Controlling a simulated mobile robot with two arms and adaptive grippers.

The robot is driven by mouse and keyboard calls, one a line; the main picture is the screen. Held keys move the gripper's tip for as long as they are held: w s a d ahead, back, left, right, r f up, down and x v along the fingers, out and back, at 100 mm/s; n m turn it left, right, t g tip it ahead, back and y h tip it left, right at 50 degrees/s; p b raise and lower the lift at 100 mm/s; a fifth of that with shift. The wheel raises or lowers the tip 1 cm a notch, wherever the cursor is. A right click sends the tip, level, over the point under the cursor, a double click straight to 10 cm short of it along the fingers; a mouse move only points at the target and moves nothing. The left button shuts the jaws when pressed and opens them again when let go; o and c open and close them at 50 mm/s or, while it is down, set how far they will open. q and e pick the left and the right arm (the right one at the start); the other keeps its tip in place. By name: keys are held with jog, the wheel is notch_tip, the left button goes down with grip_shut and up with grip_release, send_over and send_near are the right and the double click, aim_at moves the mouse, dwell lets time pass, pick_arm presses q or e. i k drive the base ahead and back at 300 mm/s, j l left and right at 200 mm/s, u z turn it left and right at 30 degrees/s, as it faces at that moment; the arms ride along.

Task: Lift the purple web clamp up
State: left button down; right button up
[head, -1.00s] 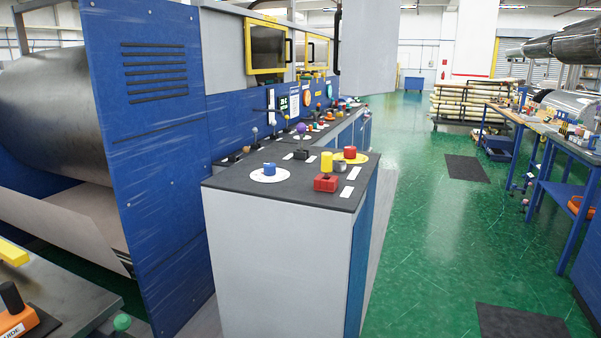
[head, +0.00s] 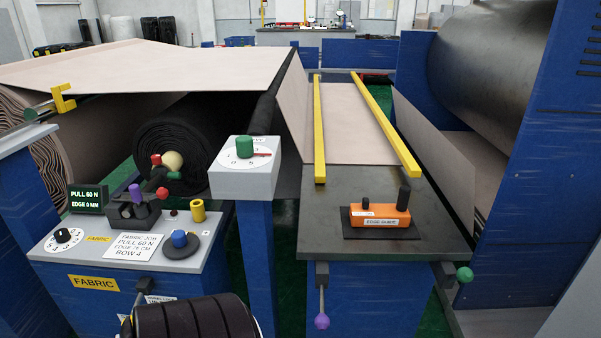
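Two purple parts are in the head view, and I cannot tell which one is the web clamp. One is a purple ball (head: 322,321) at the lower end of a thin grey lever hanging at the front of the edge-guide table (head: 430,240). The other is a small purple knob (head: 135,192) standing on a black lever block (head: 136,213) on the fabric control panel (head: 205,240) at the left. Neither of my grippers is in the view, and nothing is seen touching either purple part.
A grey pedestal box with a green knob (head: 244,146) stands between panel and table. An orange edge-guide block (head: 380,215) and yellow rails (head: 319,130) lie on the table. A black ribbed cylinder (head: 195,318) fills the bottom edge. A blue machine panel (head: 545,190) closes the right.

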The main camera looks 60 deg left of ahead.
aim_at(322, 322)
jog(key=u, duration=1.7)
jog(key=k+j+z, duration=0.15)
